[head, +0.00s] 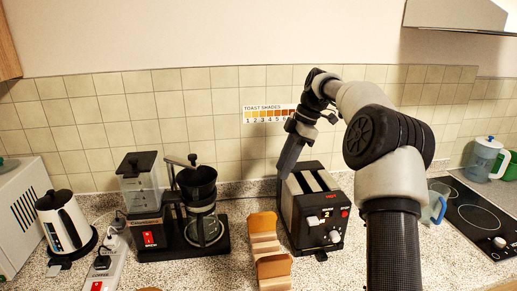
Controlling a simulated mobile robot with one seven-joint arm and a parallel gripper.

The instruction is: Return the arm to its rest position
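My arm rises from the lower right of the head view and bends over toward the back wall. My gripper (284,172) points down and to the left, at the back left edge of the black toaster (313,225) in the picture. Its fingers show edge-on as one dark shape, so I cannot tell whether they are apart. I see nothing hanging from them. I cannot tell whether the gripper touches the toaster or is above it.
A wooden rack (268,254) holding bread-like slices stands left of the toaster. A coffee maker (203,215), a grinder (140,190), a kettle (65,222) and a power strip (107,268) stand further left. A blue-handled jug (436,204) and a cooktop (480,215) are right.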

